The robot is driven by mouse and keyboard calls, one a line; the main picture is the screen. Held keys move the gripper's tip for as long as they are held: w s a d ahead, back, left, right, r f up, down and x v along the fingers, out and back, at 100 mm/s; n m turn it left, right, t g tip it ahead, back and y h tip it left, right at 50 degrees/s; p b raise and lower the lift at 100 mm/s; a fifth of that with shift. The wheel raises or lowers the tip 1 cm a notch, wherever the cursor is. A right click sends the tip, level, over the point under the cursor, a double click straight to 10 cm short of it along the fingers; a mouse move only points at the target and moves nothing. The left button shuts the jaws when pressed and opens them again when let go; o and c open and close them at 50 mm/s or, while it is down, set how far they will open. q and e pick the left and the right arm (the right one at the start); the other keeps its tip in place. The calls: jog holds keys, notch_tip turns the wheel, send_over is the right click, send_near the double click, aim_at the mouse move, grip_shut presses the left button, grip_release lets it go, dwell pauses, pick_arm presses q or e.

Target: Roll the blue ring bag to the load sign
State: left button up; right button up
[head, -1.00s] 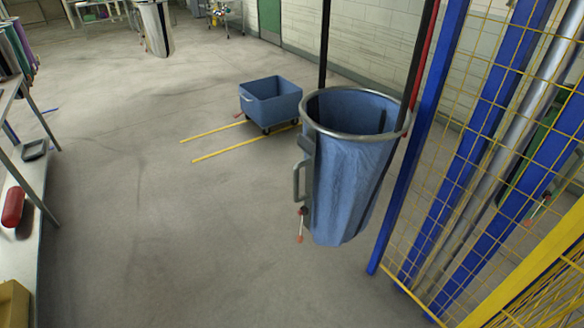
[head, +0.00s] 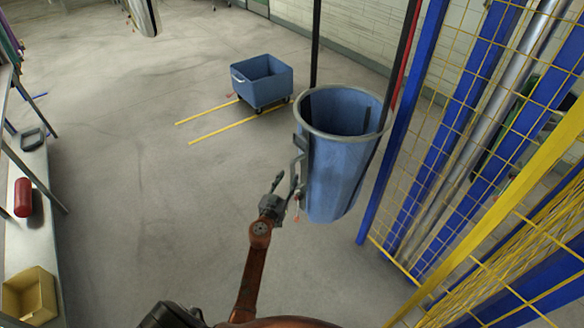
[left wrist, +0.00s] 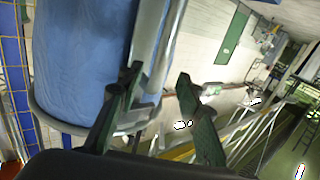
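The blue ring bag (head: 340,175) hangs open at the top from a grey metal ring, beside the blue posts at the right of the head view. A grey handle (head: 298,158) stands out on its left side. My left gripper (head: 284,187) is at the lower part of this handle. In the left wrist view the fingers (left wrist: 157,80) are apart; the bag (left wrist: 80,60) fills the left, and a silver bar (left wrist: 160,50) appears between the fingers, nearer the left one. I cannot tell whether they touch it. My right gripper and a load sign do not show.
A blue wheeled cart (head: 262,82) stands behind the bag near two yellow floor lines (head: 222,128). A yellow mesh fence (head: 450,160) closes the right. A bench with a red cylinder (head: 23,197) and yellow bin (head: 30,296) is at left. The middle floor is clear.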

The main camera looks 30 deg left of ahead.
aim_at(292, 171)
pick_arm(q)
jog(key=w, duration=0.3)
jog(key=w+a+b, duration=0.1)
jog(key=w, duration=0.1)
jog(key=shift+w+a+f, duration=0.1)
jog(key=shift+w, duration=0.3)
jog(key=shift+c, duration=0.3)
grip_shut()
